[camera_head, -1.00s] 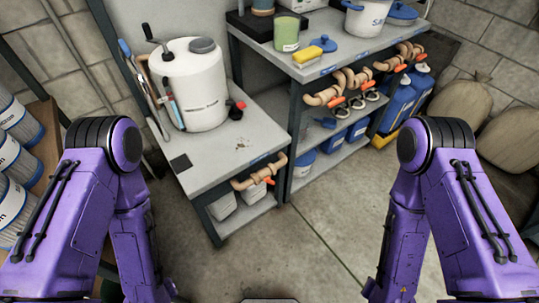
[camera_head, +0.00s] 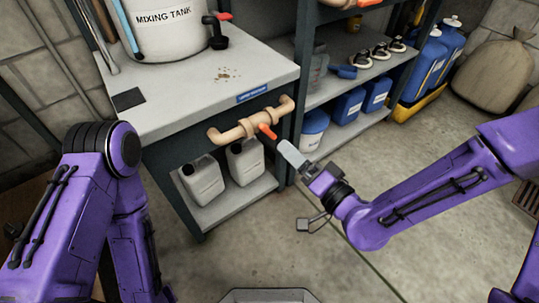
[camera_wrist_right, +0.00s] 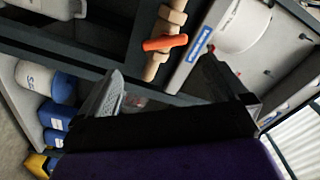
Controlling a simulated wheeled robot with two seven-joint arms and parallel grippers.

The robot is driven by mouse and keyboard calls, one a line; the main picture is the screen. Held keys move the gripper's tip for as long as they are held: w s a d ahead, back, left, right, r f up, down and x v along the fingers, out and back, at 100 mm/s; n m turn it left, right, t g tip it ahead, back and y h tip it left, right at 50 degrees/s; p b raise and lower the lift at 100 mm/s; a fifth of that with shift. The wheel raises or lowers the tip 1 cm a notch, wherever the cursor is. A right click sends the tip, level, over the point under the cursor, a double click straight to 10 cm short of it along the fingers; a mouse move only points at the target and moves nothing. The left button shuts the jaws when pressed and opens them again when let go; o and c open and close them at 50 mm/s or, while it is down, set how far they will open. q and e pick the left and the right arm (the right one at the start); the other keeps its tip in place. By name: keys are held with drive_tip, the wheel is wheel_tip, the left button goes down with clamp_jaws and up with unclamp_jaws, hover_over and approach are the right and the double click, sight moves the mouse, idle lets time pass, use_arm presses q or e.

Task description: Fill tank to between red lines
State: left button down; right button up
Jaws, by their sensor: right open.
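The white mixing tank (camera_head: 165,40) stands on the grey bench at the upper left of the head view, its upper part cut off. No red lines or liquid level show. A black spout with a red handle (camera_head: 224,16) is at its right side. Below the bench front runs a tan pipe (camera_head: 232,135) with an orange valve handle (camera_head: 268,131). My right gripper (camera_head: 290,156) is open just right of and below this handle. In the right wrist view the orange handle (camera_wrist_right: 165,43) shows beyond the open fingers (camera_wrist_right: 165,85), apart from them. My left gripper is out of view.
Two white jugs (camera_head: 203,182) stand on the low shelf under the bench (camera_head: 210,85). Blue containers (camera_head: 348,105) and a white tub (camera_head: 313,128) fill the shelf to the right. Sacks (camera_head: 495,70) lean at the back right. The floor in front is clear.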

sight(271, 133)
drive_tip(key=x, duration=0.3)
drive_tip(key=b+x, duration=0.1)
drive_tip(key=x, duration=0.6)
drive_tip(key=shift+s+r+b, duration=0.1)
drive_tip(key=shift+r+b, duration=0.2)
drive_tip(key=shift+b, duration=0.05)
drive_tip(key=shift+w+a, duration=0.25)
drive_tip(key=shift+w, duration=0.05)
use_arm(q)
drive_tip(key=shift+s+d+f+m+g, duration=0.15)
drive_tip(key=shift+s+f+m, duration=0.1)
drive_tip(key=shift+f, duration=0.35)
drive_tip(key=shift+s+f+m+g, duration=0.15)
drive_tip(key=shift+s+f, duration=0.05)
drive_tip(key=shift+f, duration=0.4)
use_arm(e)
drive_tip(key=c, duration=0.8)
